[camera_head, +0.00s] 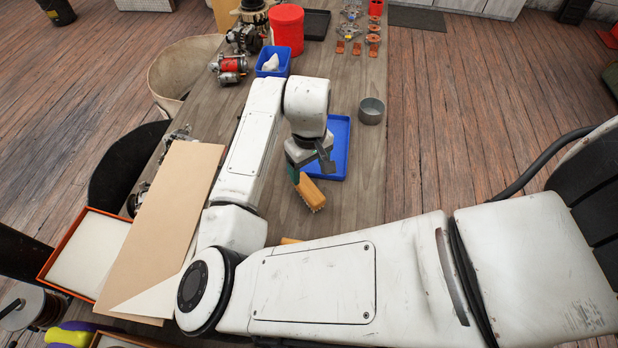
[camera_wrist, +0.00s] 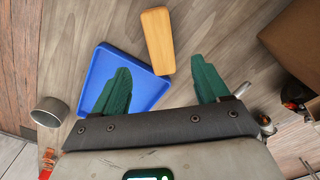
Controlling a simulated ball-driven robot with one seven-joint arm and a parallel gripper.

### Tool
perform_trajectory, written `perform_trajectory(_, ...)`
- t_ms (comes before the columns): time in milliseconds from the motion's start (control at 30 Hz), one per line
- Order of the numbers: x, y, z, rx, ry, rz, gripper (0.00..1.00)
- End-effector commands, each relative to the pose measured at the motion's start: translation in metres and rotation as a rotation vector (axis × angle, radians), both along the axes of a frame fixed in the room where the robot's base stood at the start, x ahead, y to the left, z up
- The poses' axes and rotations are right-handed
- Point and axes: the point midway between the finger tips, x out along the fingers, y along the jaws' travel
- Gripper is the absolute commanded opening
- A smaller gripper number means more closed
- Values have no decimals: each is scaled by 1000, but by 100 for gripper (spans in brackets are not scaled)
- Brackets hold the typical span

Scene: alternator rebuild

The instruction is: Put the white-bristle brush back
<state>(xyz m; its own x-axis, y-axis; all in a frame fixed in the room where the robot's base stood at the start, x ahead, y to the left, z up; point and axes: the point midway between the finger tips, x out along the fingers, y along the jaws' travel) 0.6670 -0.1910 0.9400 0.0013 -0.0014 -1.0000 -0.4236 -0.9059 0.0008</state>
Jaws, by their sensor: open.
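A brush with an orange-tan wooden back (camera_head: 310,191) is on the table just below my gripper (camera_head: 311,171) in the head view. A pale edge that looks like bristles shows on its lower right side, but their colour is not clear. In the wrist view its wooden back (camera_wrist: 157,40) lies beyond and between the green fingertips of my gripper (camera_wrist: 160,64), its near end by the corner of the blue tray (camera_wrist: 98,72). My gripper is open with nothing between the fingers. The tray also shows in the head view (camera_head: 340,150), looking empty, partly behind my gripper.
A second orange-tan piece (camera_head: 290,240) shows behind my arm, mostly hidden. A grey metal cup (camera_head: 371,111) stands right of the tray. A blue bin (camera_head: 273,62), red canister (camera_head: 287,28) and alternator parts (camera_head: 229,68) stand farther back. A cardboard sheet (camera_head: 165,220) lies at the left.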

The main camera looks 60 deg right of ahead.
Motion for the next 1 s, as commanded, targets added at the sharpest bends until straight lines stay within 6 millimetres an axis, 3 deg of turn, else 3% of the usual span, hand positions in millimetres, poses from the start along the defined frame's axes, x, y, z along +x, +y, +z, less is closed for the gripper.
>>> perform_trajectory(267, -2, -9, 24, -23, -5, -9, 75)
perform_trajectory(367, -5, -36, 36, -100, -24, -34, 75)
perform_trajectory(500, -11, -89, 65, -278, -78, -66, 75)
perform_trajectory(667, -11, -121, 91, -445, -143, -34, 75)
perform_trajectory(767, -11, -122, 94, -504, -174, 17, 75)
perform_trajectory(867, -13, -110, 86, -522, -191, 86, 75)
perform_trajectory(1000, -25, -72, 54, -476, -191, 192, 75)
